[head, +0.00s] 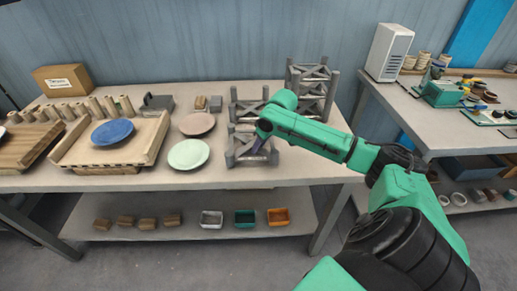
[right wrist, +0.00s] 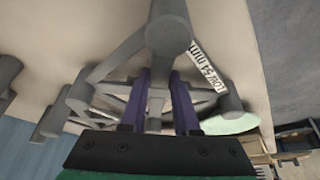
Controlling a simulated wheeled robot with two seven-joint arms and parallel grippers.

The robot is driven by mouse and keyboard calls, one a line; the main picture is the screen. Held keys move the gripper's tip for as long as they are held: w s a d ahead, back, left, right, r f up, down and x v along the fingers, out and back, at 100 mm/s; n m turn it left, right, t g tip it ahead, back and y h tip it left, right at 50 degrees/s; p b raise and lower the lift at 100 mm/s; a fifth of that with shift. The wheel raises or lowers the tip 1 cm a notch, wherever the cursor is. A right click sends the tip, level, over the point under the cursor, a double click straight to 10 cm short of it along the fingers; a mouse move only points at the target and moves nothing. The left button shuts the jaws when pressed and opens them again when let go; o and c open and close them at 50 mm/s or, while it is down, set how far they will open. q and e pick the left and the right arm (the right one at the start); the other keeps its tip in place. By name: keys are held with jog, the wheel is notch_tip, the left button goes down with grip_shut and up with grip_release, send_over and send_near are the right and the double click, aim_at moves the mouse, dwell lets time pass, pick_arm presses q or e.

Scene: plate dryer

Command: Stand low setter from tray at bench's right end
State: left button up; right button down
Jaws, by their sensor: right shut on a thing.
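My right gripper (head: 264,150) reaches in from the right over the bench (head: 210,180). It is shut on a grey low setter (head: 240,150), an open frame with round posts and cross bars. In the right wrist view, the purple fingers (right wrist: 160,88) close around a bar of the setter (right wrist: 172,40), which bears a white label starting with "LOW". Whether the setter touches the bench top I cannot tell. More grey setters stand behind it: one (head: 237,104) just behind and a taller stack (head: 318,82) at the back right. My left gripper is not in view.
A pale green plate (head: 188,154) lies close left of the held setter, with a brownish plate (head: 197,124) behind. A wooden rack (head: 75,152) carries a blue plate (head: 112,132). The bench's front right top is clear. A second bench (head: 440,130) stands right.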

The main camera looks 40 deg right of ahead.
jog(key=shift+f, duration=0.7)
jog(key=c, duration=0.7)
grip_release()
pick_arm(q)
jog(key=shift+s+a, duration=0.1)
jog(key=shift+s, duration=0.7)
pick_arm(e)
jog(key=shift+o, duration=0.2)
